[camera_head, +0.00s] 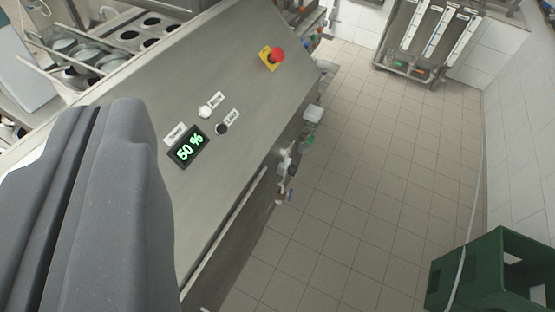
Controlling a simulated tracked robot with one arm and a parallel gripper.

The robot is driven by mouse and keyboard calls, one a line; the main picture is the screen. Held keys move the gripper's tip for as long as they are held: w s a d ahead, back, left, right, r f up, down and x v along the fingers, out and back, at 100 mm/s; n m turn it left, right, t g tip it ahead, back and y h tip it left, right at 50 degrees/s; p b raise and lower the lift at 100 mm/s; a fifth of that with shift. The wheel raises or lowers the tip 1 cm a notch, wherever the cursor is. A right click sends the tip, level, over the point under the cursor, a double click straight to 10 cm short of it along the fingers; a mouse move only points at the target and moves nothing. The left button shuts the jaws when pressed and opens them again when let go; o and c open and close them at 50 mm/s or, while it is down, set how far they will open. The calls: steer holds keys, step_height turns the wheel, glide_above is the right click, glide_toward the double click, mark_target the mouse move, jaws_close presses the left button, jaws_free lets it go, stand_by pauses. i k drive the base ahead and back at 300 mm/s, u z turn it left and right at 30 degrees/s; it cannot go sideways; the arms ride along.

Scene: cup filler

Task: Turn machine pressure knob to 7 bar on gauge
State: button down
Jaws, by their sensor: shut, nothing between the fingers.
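My gripper (98,115) fills the lower left of the view, large, grey and close to the camera. Its two fingers are shut together with nothing between them. Beyond it is the sloping steel panel (205,60) of the machine. The panel carries a white button or knob (205,111), a black knob (221,129) and a lit green display (188,146) reading 50 %. Labels beside them are too small to read. I cannot tell which part is the pressure knob. No pressure gauge can be made out. My gripper hides part of the panel's left side.
A red emergency button (277,55) on a yellow plate sits high on the panel. Small fittings (285,163) stick out along the machine's right side. A green crate (480,268) stands at lower right. A steel rack (425,40) stands at the back. The tiled floor (370,170) between is clear.

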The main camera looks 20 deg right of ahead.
mark_target(293, 170)
steer(key=k, duration=1)
steer(key=z, duration=0.3)
steer(key=i, duration=0.65)
steer(key=z, duration=0.2)
